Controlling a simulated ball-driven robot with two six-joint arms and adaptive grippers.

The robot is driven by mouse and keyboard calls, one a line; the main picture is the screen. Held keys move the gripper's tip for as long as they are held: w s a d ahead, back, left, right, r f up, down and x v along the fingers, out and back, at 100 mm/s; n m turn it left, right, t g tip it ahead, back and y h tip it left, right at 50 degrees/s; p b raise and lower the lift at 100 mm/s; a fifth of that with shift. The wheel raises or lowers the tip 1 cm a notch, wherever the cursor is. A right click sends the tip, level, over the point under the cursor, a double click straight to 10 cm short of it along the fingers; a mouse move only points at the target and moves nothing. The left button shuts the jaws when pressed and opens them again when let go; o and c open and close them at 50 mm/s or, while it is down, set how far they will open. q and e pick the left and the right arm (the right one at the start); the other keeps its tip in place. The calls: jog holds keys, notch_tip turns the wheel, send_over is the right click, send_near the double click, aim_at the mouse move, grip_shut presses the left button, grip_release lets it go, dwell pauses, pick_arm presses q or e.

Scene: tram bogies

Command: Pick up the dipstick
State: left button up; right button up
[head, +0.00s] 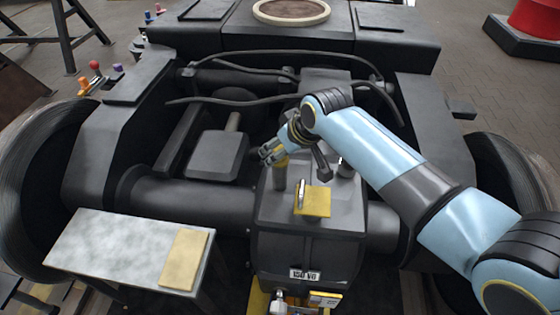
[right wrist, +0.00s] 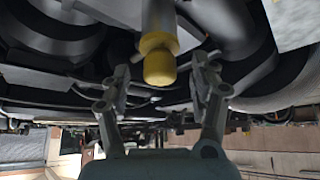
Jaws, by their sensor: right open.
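The dipstick shows as a yellow knob (head: 281,161) on top of an upright tube on the dark gearbox (head: 310,245). In the right wrist view, its yellow end (right wrist: 159,66) lies between the fingertips with a gap on each side. My right gripper (head: 269,153) is open at the knob and partly covers it in the head view. Its two spread fingers also show in the right wrist view (right wrist: 162,80). I cannot tell how far the knob reaches between the fingers. My left gripper is not in view.
A yellow pad (head: 313,203) with a metal piece lies on the gearbox. A grey side table (head: 110,250) with a tan pad (head: 186,260) stands at the front left. Black cables (head: 270,58) cross the bogie frame behind the gripper. Large wheels flank the frame.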

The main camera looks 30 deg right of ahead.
grip_shut()
dwell(0.3)
jog(key=shift+r, duration=0.15)
